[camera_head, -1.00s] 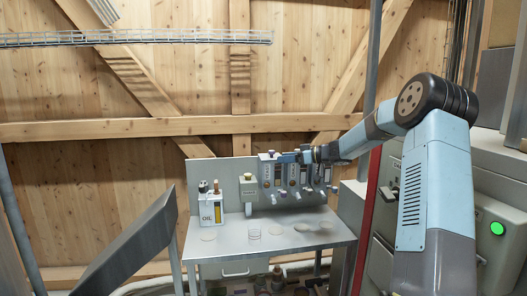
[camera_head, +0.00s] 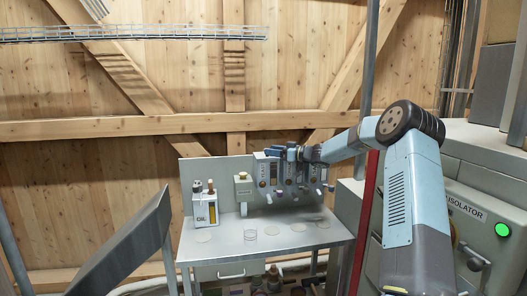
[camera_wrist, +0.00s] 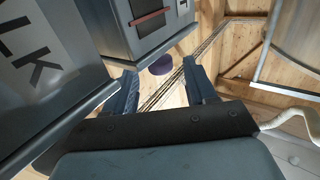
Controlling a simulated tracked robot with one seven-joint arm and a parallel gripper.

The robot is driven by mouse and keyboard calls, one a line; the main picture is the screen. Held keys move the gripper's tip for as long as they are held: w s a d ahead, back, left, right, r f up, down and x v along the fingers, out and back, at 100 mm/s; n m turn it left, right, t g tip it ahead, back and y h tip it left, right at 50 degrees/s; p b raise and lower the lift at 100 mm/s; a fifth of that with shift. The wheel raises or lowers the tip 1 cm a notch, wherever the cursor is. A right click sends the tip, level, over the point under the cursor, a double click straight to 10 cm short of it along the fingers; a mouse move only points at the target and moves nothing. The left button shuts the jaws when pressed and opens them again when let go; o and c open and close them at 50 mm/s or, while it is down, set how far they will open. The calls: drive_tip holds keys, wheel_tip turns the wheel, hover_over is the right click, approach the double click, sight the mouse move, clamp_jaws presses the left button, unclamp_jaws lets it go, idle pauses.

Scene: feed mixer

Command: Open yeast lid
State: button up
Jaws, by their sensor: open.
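A row of grey dispensers (camera_head: 295,180) with dark windows and purple knobs stands at the back of the metal table. I cannot read their labels in the head view, so I cannot tell which is the yeast one. My gripper (camera_head: 278,151) is level with the tops of the left dispensers. In the wrist view my gripper (camera_wrist: 163,72) is open and empty, its two dark fingers apart. A purple knob (camera_wrist: 160,65) under a grey box (camera_wrist: 150,25) shows beyond and between the fingertips. A grey box with letters "LK" (camera_wrist: 40,60) is close to the left finger.
The metal table (camera_head: 220,250) carries several flat round discs and a clear dish (camera_head: 250,235). An oil can (camera_head: 205,208) and a small cream container (camera_head: 243,188) stand left of the dispensers. A red post (camera_head: 366,220) and an isolator cabinet (camera_head: 470,235) are on the right.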

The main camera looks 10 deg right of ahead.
sight(263, 156)
drive_tip(key=shift+x, duration=2.6)
drive_tip(key=shift+d, duration=0.1)
clamp_jaws()
